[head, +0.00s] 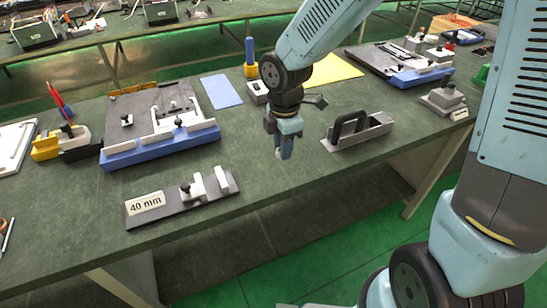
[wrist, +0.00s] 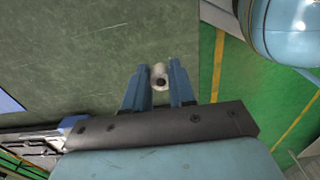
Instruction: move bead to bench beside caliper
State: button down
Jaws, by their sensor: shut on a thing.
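My gripper (head: 284,150) hangs over the front part of the green-topped bench (head: 265,190) in the head view. In the wrist view its two blue fingers (wrist: 159,84) are closed on the bead (wrist: 159,73), a small whitish piece with a dark hole. In the head view I cannot make the bead out between the fingers. A caliper-like gauge (head: 180,200) with a "40 mm" label, a dark base and pale jaws lies near the front edge, left of my gripper. I cannot tell for certain that it is the caliper.
A grey block with a black handle (head: 358,130) stands right of my gripper. A blue-edged fixture (head: 160,148) is at the left and a small grey box (head: 258,93) stands behind. The bench between gauge and handled block is bare; its front edge is close.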

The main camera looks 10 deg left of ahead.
aim_at(276, 166)
jog(key=shift+w+a+f, duration=0.4)
jog(key=shift+a+f, duration=0.1)
jog(key=shift+f, duration=0.3)
jog(key=shift+w+a+f, duration=0.4)
jog(key=shift+a+f, duration=0.05)
jog(key=shift+f, duration=1.9)
jog(key=shift+f, duration=0.15)
jog(key=c, duration=0.9)
grip_release()
jog(key=shift+c, duration=0.2)
